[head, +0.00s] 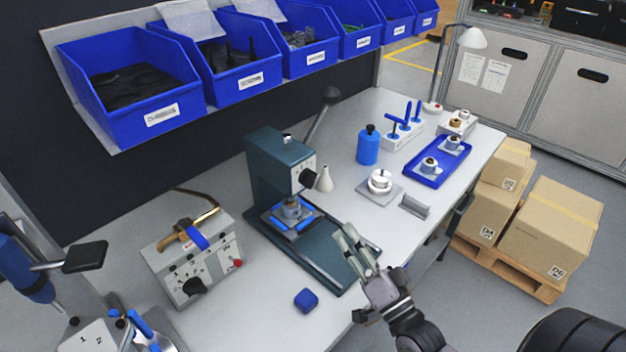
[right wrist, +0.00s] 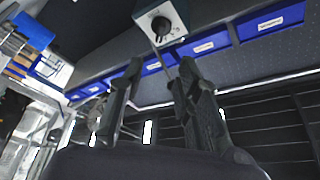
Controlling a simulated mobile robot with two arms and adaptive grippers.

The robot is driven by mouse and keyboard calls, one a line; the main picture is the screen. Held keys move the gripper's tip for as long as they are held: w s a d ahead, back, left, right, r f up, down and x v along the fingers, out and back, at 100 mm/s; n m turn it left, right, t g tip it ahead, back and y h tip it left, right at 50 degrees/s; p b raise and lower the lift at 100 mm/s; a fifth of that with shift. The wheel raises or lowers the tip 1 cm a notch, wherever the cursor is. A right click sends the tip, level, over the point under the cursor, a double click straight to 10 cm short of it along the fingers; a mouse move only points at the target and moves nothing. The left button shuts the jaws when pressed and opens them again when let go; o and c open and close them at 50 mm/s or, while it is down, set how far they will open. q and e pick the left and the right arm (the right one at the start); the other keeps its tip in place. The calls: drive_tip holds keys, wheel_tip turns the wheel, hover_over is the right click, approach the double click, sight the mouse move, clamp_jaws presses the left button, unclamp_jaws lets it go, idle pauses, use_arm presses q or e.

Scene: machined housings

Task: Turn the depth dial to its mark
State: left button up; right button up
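The dial that best fits the depth dial is a black knob (head: 308,179) on the pale face of the dark teal press (head: 270,155). The same knob (right wrist: 161,27) shows at the top of the right wrist view, on a pale plate with small marks. I cannot read which mark it points to. A metal part (head: 291,208) sits on the press bed below. My right gripper (head: 352,243) is in front of the press base, lower than the knob and apart from it. Its fingers (right wrist: 160,66) are spread and empty. My left gripper is not in view.
A grey box (head: 210,262) with another black knob stands left of the press. A small blue block (head: 306,300) lies near the front edge. A blue bottle (head: 368,146), a round part on a plate (head: 366,194) and a blue tray (head: 418,171) are to the right. Bins (head: 130,85) hang behind.

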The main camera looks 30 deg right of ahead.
drive_tip(key=p, duration=0.2)
approach(315, 181)
drive_tip(key=p+x, duration=0.1)
drive_tip(key=x, duration=0.6)
drive_tip(key=shift+w+r, duration=0.15)
drive_tip(key=shift+w, duration=0.15)
drive_tip(key=shift+w+a+p, duration=0.1)
drive_tip(key=shift+w+p, duration=0.25)
drive_tip(key=shift+w, duration=0.2)
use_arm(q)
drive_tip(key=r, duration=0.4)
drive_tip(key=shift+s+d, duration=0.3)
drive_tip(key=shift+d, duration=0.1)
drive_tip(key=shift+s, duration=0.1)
use_arm(e)
drive_tip(key=shift+c, duration=0.2)
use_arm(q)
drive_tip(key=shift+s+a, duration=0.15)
use_arm(e)
drive_tip(key=shift+r, duration=0.1)
clamp_jaws()
